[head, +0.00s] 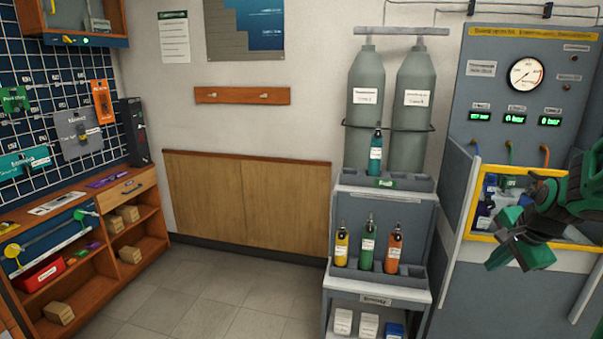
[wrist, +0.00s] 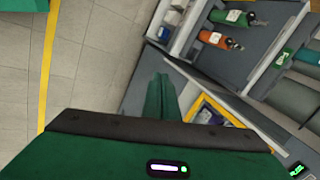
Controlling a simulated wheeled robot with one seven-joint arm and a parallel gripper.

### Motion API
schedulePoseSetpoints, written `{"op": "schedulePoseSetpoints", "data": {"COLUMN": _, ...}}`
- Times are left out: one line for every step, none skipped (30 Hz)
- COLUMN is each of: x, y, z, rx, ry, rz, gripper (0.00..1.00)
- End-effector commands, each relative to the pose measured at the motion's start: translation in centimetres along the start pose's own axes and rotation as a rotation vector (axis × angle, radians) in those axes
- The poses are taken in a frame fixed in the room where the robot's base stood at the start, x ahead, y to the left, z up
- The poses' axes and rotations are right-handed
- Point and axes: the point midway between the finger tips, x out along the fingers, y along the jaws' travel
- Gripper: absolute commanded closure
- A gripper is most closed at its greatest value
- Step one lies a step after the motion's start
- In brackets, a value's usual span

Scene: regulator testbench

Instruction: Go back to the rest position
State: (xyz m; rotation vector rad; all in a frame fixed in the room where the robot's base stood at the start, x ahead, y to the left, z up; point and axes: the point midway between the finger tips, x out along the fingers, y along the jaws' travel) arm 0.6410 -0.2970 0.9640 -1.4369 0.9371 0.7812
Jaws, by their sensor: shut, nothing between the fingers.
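My gripper (wrist: 160,95) is green, and its two fingers are together with nothing between them in the wrist view. In the head view my green and dark arm comes in from the right edge, and the gripper (head: 520,250) hangs in front of the yellow-framed opening (head: 480,238) of the grey test bench (head: 505,100). The arm hides part of that opening. No marker for a rest position shows.
A grey rack (head: 385,205) left of the bench holds a yellow bottle (head: 341,247), a green bottle (head: 367,246) and an orange bottle (head: 394,251). An open grey door (head: 457,200) stands beside the opening. Wooden shelves (head: 100,240) are far left. Floor (head: 220,295) between is clear.

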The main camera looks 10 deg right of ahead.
Motion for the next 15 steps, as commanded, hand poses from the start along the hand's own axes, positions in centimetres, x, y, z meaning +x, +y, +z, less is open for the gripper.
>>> {"op": "schedulePoseSetpoints", "data": {"x": -1.1, "y": 1.2, "z": 1.4, "rx": -0.099, "ry": -0.001, "rz": 0.040, "gripper": 1.00}}
{"op": "schedulePoseSetpoints", "data": {"x": -1.7, "y": 2.1, "z": 2.0, "rx": -0.157, "ry": -0.003, "rz": 0.067, "gripper": 1.00}}
{"op": "schedulePoseSetpoints", "data": {"x": -2.5, "y": 3.3, "z": 2.9, "rx": -0.233, "ry": -0.010, "rz": 0.103, "gripper": 1.00}}
{"op": "schedulePoseSetpoints", "data": {"x": -3.1, "y": 4.3, "z": 3.4, "rx": -0.288, "ry": -0.017, "rz": 0.130, "gripper": 1.00}}
{"op": "schedulePoseSetpoints", "data": {"x": -3.8, "y": 5.3, "z": 4.0, "rx": -0.343, "ry": -0.026, "rz": 0.155, "gripper": 1.00}}
{"op": "schedulePoseSetpoints", "data": {"x": -4.6, "y": 6.5, "z": 4.8, "rx": -0.414, "ry": -0.040, "rz": 0.185, "gripper": 1.00}}
{"op": "schedulePoseSetpoints", "data": {"x": -5.3, "y": 7.5, "z": 5.3, "rx": -0.466, "ry": -0.053, "rz": 0.207, "gripper": 1.00}}
{"op": "schedulePoseSetpoints", "data": {"x": -5.9, "y": 8.5, "z": 5.8, "rx": -0.518, "ry": -0.068, "rz": 0.229, "gripper": 1.00}}
{"op": "schedulePoseSetpoints", "data": {"x": -6.8, "y": 9.9, "z": 6.6, "rx": -0.585, "ry": -0.091, "rz": 0.257, "gripper": 1.00}}
{"op": "schedulePoseSetpoints", "data": {"x": -7.4, "y": 10.9, "z": 7.1, "rx": -0.635, "ry": -0.110, "rz": 0.276, "gripper": 1.00}}
{"op": "schedulePoseSetpoints", "data": {"x": -8.0, "y": 11.8, "z": 7.5, "rx": -0.683, "ry": -0.130, "rz": 0.292, "gripper": 1.00}}
{"op": "schedulePoseSetpoints", "data": {"x": -8.7, "y": 13.1, "z": 8.2, "rx": -0.743, "ry": -0.158, "rz": 0.311, "gripper": 1.00}}
{"op": "schedulePoseSetpoints", "data": {"x": -9.2, "y": 14.0, "z": 8.6, "rx": -0.784, "ry": -0.180, "rz": 0.325, "gripper": 1.00}}
{"op": "schedulePoseSetpoints", "data": {"x": -9.7, "y": 14.8, "z": 9.0, "rx": -0.823, "ry": -0.201, "rz": 0.336, "gripper": 1.00}}
{"op": "schedulePoseSetpoints", "data": {"x": -10.3, "y": 15.9, "z": 9.4, "rx": -0.870, "ry": -0.229, "rz": 0.348, "gripper": 1.00}}
